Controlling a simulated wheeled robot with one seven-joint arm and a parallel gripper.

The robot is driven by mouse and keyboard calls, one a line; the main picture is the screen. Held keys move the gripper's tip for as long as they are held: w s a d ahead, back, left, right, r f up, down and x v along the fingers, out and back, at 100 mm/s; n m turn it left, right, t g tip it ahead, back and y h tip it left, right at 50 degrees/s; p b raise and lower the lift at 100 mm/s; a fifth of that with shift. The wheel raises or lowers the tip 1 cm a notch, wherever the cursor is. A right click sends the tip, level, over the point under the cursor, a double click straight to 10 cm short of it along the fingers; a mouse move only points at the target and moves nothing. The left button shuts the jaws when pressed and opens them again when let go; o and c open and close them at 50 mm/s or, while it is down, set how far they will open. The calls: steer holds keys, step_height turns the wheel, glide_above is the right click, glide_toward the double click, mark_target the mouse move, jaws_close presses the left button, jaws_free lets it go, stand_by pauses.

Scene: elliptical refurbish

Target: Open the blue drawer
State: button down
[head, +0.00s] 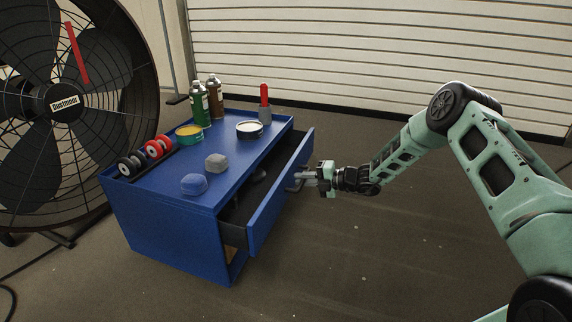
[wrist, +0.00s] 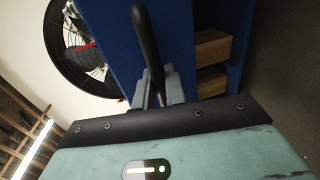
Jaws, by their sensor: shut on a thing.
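The blue drawer (head: 279,194) is part of a blue cabinet (head: 165,226). It stands pulled out from the cabinet body, with a gap showing behind its front panel. Its dark handle (wrist: 148,45) runs between the fingers of my gripper (wrist: 158,92) in the wrist view. In the head view my gripper (head: 304,176) is at the drawer front, shut on the handle. The drawer front fills the upper middle of the wrist view. The inside of the drawer is mostly hidden in the head view.
On the cabinet top are a green spray can (head: 199,104), a brown spray can (head: 215,97), a red-handled tool (head: 264,97), tins, caps and red and black wheels. A large fan (head: 66,100) stands at left. The floor (head: 400,250) right of the drawer is clear.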

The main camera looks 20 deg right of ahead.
steer(key=f+p+v, duration=0.2)
steer(key=p+v, duration=0.2)
steer(key=v, duration=0.5)
steer(key=f+p+v, duration=0.2)
steer(key=p+v, duration=0.2)
steer(key=v, duration=0.6)
steer(key=shift+s+d, duration=0.25)
steer(key=shift+d, duration=0.15)
steer(key=c, duration=1.5)
jaws_free()
steer(key=p+v, duration=0.5)
steer(key=v, duration=1.2)
steer(key=shift+d, duration=0.2)
steer(key=shift+s, duration=0.1)
